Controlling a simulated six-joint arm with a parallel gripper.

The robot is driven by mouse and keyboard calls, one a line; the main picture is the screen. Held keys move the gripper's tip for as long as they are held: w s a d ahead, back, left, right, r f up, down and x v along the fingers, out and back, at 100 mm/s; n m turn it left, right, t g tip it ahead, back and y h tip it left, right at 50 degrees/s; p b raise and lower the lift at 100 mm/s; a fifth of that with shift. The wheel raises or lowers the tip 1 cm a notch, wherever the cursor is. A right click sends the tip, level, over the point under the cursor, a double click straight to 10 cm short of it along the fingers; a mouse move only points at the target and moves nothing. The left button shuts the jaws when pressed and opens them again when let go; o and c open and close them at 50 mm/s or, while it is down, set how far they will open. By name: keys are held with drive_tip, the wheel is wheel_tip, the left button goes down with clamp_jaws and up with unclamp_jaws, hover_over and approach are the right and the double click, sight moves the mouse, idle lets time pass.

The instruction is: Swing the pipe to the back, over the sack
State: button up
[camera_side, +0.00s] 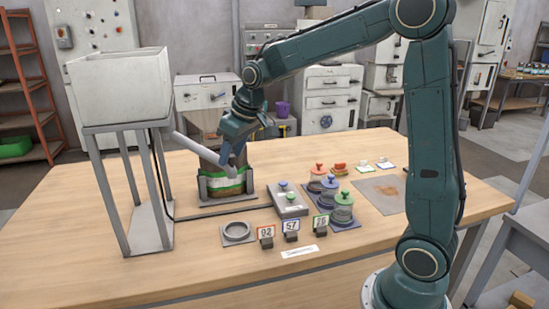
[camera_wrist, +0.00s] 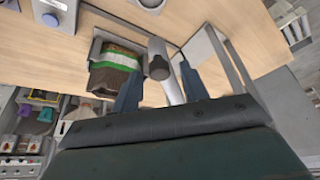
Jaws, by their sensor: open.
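The light grey pipe (camera_side: 194,149) slopes down from the hopper stand toward the sack in the side view. In the wrist view the pipe (camera_wrist: 166,75) shows its dark round mouth beside the sack, not clearly over it. The sack (camera_side: 226,186), brown with a green and white band, stands in a grey holder; it also shows in the wrist view (camera_wrist: 115,62). My gripper (camera_side: 232,154) is open and points down at the pipe's lower end. In the wrist view its fingers (camera_wrist: 160,82) lie on either side of the pipe, with gaps. Contact cannot be told.
A white hopper (camera_side: 118,88) on a grey stand (camera_side: 152,220) is at the left. A grey button box (camera_side: 288,203), lidded jars (camera_side: 330,192), number cards (camera_side: 291,228) and a round ring on a plate (camera_side: 237,232) lie right and in front of the sack. The table's front left is clear.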

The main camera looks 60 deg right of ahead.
drive_tip(key=shift+f, duration=0.1)
drive_tip(key=shift+c, duration=0.4)
clamp_jaws()
drive_tip(key=shift+d, duration=0.2)
drive_tip(key=w+d+n+g+y, duration=0.1)
drive_tip(key=w+d+n+y, duration=0.2)
drive_tip(key=w+d+n, duration=0.5)
drive_tip(key=shift+d+n, duration=0.7)
drive_tip(key=shift+d, duration=1.35)
drive_tip(key=shift+w, duration=0.15)
